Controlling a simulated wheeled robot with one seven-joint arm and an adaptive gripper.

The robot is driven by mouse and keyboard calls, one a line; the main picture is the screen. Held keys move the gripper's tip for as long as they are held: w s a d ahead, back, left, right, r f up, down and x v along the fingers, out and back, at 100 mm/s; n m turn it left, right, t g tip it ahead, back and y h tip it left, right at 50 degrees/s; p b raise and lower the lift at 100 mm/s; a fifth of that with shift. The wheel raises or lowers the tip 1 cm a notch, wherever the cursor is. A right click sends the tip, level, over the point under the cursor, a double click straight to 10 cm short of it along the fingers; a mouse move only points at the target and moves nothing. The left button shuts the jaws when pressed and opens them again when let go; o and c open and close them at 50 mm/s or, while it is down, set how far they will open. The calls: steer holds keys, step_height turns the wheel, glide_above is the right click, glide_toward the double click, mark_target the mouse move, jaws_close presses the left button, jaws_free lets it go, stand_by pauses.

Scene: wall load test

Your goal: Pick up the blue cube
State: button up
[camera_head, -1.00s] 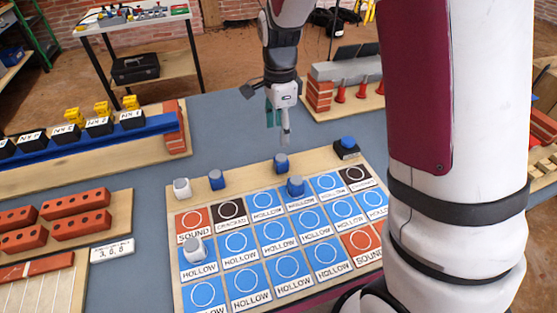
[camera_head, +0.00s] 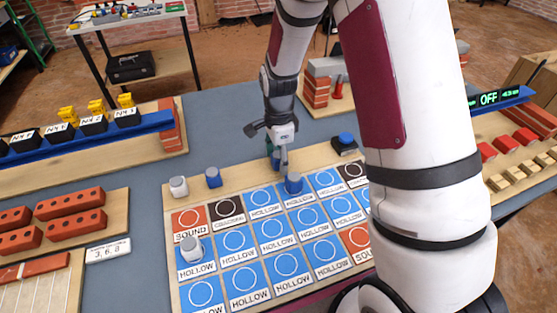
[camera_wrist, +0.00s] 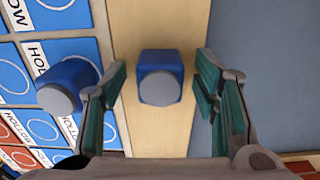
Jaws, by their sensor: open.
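In the wrist view, a blue cube (camera_wrist: 160,72) with a greyish face sits on the bare wooden strip of the board, between my two fingers, with a gap on each side. My gripper (camera_head: 277,161) is open and low over the board's far edge in the head view, where it mostly hides that cube. A second blue cube (camera_head: 294,183) stands on a HOLLOW tile just in front of the gripper. It also shows left of my left finger in the wrist view (camera_wrist: 72,80). A third blue cube (camera_head: 213,177) stands on the wooden strip farther left.
A white cube (camera_head: 178,186) stands on the strip's left end, and another white cube (camera_head: 191,249) on a HOLLOW tile. A black box with a blue button (camera_head: 346,139) is right of my gripper. Grey table surface (camera_head: 225,135) behind the board is clear.

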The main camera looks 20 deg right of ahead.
steer(key=c, duration=1.3)
